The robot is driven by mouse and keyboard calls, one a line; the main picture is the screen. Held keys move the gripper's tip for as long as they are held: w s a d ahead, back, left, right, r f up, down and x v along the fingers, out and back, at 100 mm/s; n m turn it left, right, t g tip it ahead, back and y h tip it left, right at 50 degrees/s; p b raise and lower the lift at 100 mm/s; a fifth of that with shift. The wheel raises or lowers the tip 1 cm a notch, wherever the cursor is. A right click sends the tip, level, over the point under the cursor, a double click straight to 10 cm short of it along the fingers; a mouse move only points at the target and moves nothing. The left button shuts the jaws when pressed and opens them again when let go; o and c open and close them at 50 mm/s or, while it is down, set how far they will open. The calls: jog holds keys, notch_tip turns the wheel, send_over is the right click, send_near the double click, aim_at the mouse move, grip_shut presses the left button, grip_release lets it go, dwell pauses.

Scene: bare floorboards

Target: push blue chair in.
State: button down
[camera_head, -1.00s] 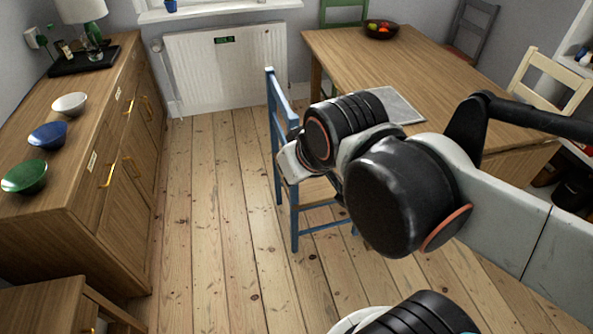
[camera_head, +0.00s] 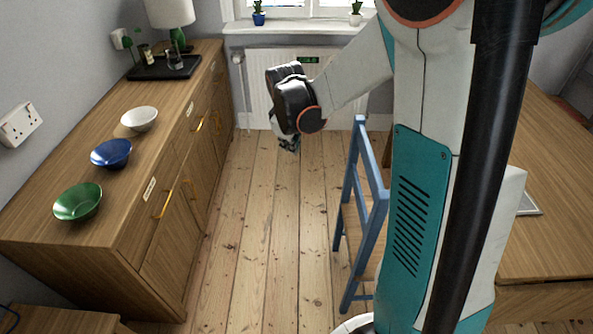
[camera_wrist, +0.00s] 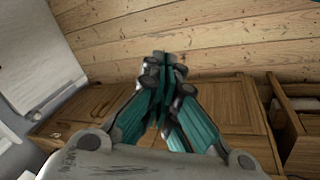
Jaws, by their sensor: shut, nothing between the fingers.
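The blue chair (camera_head: 374,196) stands upright on the floorboards right of the middle in the head view. Its back faces left, and my arm hides part of its seat side. The wooden table (camera_head: 551,240) lies to its right, also partly hidden by my arm. My gripper (camera_head: 291,147) hangs left of and beyond the chair's back, over the floor, apart from the chair. In the wrist view my gripper (camera_wrist: 163,58) has its fingertips together with nothing between them. The chair does not show in the wrist view.
A wooden sideboard (camera_head: 160,160) with green (camera_head: 78,202), blue (camera_head: 111,153) and white (camera_head: 139,118) bowls lines the left. A white radiator (camera_head: 262,95) is on the far wall. The floorboards (camera_head: 262,230) between sideboard and chair are clear.

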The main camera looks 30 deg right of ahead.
jog(key=w+d+f+n+g, duration=0.1)
jog(key=d+f, duration=0.3)
jog(key=f, duration=0.5)
jog(key=w+d+f+n+g+p, duration=0.15)
jog(key=d+f, duration=0.25)
jog(key=f, duration=0.5)
jog(key=d+f+n+g, duration=0.15)
jog(key=d+f, duration=0.25)
jog(key=f, duration=0.6)
jog(key=s+d+f+b, duration=0.2)
jog(key=s+d+f, duration=0.1)
jog(key=f, duration=0.6)
jog(key=s+d+f+n+b, duration=0.1)
jog(key=s+d+f+b, duration=0.2)
jog(key=f, duration=0.7)
jog(key=shift+s+d+f, duration=0.15)
jog(key=shift+s+d, duration=0.4)
jog(key=shift+d, duration=0.15)
